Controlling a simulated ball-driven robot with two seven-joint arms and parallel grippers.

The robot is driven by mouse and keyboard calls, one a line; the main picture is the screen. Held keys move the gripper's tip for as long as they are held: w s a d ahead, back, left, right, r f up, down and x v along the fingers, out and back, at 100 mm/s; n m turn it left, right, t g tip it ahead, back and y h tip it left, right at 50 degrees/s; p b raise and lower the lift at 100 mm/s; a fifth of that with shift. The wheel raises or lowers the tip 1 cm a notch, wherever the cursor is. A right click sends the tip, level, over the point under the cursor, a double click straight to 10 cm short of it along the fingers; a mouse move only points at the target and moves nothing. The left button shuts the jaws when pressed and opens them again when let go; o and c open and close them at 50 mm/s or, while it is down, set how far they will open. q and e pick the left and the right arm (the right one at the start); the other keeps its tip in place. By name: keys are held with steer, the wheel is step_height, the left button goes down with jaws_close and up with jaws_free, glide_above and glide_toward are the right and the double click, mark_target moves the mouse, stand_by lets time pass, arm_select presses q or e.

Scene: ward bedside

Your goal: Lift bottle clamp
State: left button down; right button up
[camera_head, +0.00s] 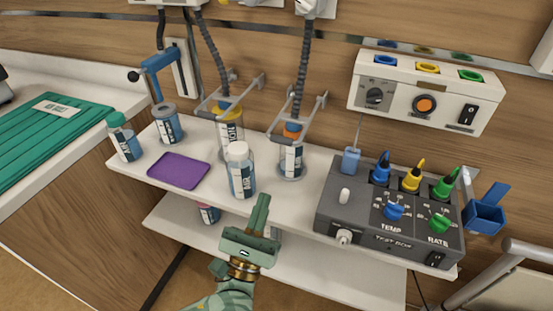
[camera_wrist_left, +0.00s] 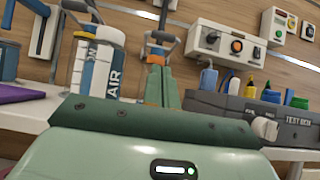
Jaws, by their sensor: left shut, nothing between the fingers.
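Two grey metal bottle clamps hang from the wall: the left clamp (camera_head: 219,101) is around a clear bottle with a yellow cap (camera_head: 230,130), and the right clamp (camera_head: 290,104) is around a bottle with an orange cap (camera_head: 291,160). Corrugated hoses rise above both. A clamp also shows in the left wrist view (camera_wrist_left: 157,41), behind my fingers. My left gripper (camera_head: 262,203) is shut and empty, its fingers pointing up at the shelf's front edge, right of and below a white-capped bottle (camera_head: 240,174). It is apart from both clamps. My right gripper is not in view.
The white shelf (camera_head: 205,190) carries a purple mat (camera_head: 179,171), a green-capped bottle (camera_head: 123,140), a grey-capped bottle (camera_head: 167,125) and a grey test box (camera_head: 380,225) with knobs. A blue-handled fixture (camera_head: 160,65) is on the wall. A lower shelf (camera_head: 310,270) lies beneath.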

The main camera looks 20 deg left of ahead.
arm_select(q)
steer(key=x, duration=1)
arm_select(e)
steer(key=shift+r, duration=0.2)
